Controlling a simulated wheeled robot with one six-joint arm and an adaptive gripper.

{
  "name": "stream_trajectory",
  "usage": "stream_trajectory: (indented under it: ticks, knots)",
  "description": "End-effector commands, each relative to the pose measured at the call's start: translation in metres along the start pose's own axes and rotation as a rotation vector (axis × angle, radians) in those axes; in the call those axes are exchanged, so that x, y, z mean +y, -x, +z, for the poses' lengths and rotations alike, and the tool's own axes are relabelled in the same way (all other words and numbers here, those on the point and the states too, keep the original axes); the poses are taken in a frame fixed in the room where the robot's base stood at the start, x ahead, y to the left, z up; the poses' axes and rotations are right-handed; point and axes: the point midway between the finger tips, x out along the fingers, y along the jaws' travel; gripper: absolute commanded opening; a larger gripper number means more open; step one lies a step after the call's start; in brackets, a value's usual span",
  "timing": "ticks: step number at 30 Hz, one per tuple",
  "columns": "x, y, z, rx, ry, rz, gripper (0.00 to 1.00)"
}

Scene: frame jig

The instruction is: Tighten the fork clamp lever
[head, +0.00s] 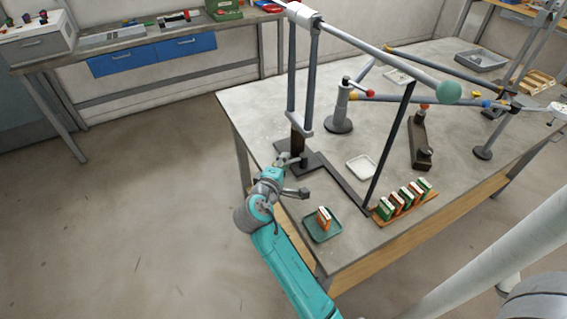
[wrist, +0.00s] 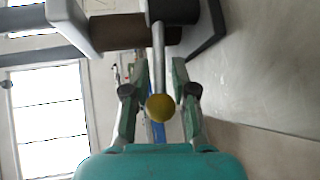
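The fork clamp lever (wrist: 158,50) is a thin grey rod ending in a yellow ball knob (wrist: 160,107) in the wrist view. It comes out of a dark round clamp part (wrist: 172,11) at the top and points back toward my palm. My gripper (wrist: 161,75) is open, with one finger on each side of the lever and gaps showing on both sides. In the head view my gripper (head: 297,176) is at the table's near left edge, beside the dark post (head: 298,143) below the frame's fork (head: 303,75). The lever is too small to make out there.
A green tray (head: 321,236) with a small packet, a rack of orange and green packets (head: 405,216) and a white dish (head: 361,167) are on the table (head: 260,110). The slanting dark bar (head: 391,145) and frame tube (head: 375,50) stand over it. Open floor lies left.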

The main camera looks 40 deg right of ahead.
Motion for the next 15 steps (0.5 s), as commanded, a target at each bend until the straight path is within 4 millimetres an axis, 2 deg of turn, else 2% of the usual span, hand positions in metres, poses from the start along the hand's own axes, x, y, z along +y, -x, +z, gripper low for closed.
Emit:
stream_trajectory:
  ticks: [8,15]
  knots:
    - [-0.0009,0.0013,0.0018,0.014,0.004,0.0,0.0]
    - [-0.0033,0.006,0.0085,0.113,0.026,0.004,0.0]
